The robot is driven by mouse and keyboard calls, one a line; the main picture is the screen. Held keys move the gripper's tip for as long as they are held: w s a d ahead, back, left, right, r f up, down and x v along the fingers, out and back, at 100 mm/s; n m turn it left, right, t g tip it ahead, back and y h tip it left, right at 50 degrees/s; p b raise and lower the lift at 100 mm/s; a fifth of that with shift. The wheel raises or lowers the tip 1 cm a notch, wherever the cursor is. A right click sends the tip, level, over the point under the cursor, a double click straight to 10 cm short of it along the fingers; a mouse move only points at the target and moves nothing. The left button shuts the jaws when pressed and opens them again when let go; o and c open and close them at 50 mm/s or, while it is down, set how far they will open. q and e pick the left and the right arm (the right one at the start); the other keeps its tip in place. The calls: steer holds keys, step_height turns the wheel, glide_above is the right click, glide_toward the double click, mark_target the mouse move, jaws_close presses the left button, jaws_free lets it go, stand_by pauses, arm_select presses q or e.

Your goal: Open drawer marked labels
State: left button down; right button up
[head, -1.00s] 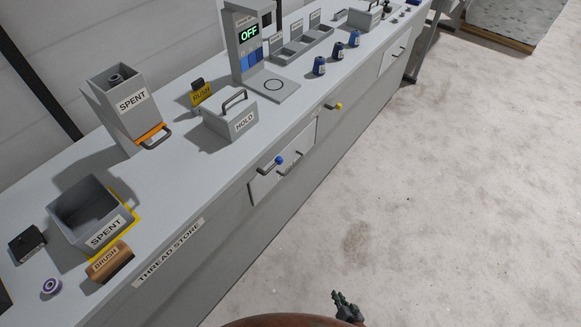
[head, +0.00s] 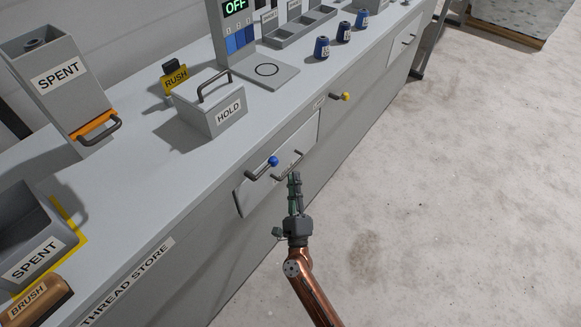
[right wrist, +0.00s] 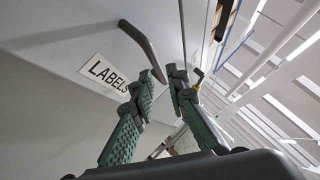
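The drawer front (head: 302,138) is in the side of the long grey bench in the head view and looks closed. Its dark bar handle (head: 284,167) is near the middle. In the right wrist view, a white plate (right wrist: 105,73) on the front reads LABELS, and the drawer handle (right wrist: 143,48) slants beside it. My right gripper (head: 293,176) is at the handle in the head view. In the right wrist view, my right gripper (right wrist: 163,78) has its fingertips apart, with the handle's lower end close to them; contact is unclear. My left gripper is not in view.
The HOLD box (head: 210,108) stands on the bench above. The floor (head: 450,200) to the right is clear.

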mark_target(293, 167)
steer(key=x, duration=0.5)
steer(key=shift+f+b, duration=0.15)
steer(key=shift+b, duration=0.25)
steer(key=shift+c, duration=0.7)
jaws_close()
steer(key=shift+s, duration=0.1)
